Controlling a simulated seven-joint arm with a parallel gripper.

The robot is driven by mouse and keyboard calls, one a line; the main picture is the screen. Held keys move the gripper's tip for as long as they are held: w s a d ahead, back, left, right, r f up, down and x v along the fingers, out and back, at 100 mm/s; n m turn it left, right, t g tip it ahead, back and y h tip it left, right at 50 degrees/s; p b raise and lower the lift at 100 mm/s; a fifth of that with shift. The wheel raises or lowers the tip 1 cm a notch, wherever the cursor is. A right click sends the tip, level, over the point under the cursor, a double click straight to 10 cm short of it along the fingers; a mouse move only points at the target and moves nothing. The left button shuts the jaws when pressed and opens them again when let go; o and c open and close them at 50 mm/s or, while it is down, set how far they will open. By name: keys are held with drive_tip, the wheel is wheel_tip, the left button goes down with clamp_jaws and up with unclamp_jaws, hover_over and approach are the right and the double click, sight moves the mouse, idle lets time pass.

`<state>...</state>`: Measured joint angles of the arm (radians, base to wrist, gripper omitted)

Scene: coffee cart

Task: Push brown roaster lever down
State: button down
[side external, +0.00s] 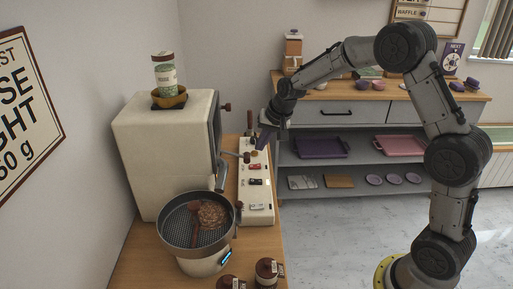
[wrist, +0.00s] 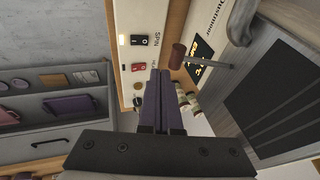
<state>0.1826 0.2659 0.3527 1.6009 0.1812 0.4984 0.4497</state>
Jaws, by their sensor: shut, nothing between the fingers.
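The cream roaster (side external: 165,150) stands on the wooden counter with its dark front facing right. A brown lever knob (wrist: 177,55) shows in the wrist view, just right of my fingertips and beside the roaster's front. Small brown knobs (side external: 247,157) also show in the side view, below my fingers; I cannot tell which one is the lever's. My gripper (side external: 261,138) points down over the far end of the white switch panel (side external: 259,212). Its purple fingers (wrist: 160,74) are shut and empty. They appear close to the brown knob; contact cannot be made out.
The panel carries a red switch (wrist: 138,67) and a black switch (side external: 256,182). A round sieve tray (side external: 180,234) with brown beans sits in front of the roaster. Brown-lidded jars (side external: 267,269) stand at the counter's near edge. Shelves with trays (side external: 320,147) are behind.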

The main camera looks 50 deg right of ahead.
drive_tip(key=s+a+r+t, duration=0.1)
drive_tip(key=s+r, duration=0.3)
drive_tip(key=r, duration=0.4)
drive_tip(key=s+r, duration=0.5)
drive_tip(key=r, duration=0.2)
drive_tip(key=s+a+r+n+t, duration=0.1)
drive_tip(key=s+a+r+n, duration=0.15)
drive_tip(key=s, duration=0.25)
drive_tip(key=s+a+r+n, duration=0.1)
drive_tip(key=s+a+r, duration=0.15)
drive_tip(key=s, duration=0.35)
drive_tip(key=s+f+n, duration=0.2)
drive_tip(key=s+f, duration=0.2)
drive_tip(key=s, duration=0.3)
drive_tip(key=s+a+f+n+g, duration=0.1)
drive_tip(key=s+f+n, duration=0.2)
drive_tip(key=s, duration=0.5)
drive_tip(key=shift+a+f, duration=0.3)
drive_tip(key=shift+f, duration=0.6)
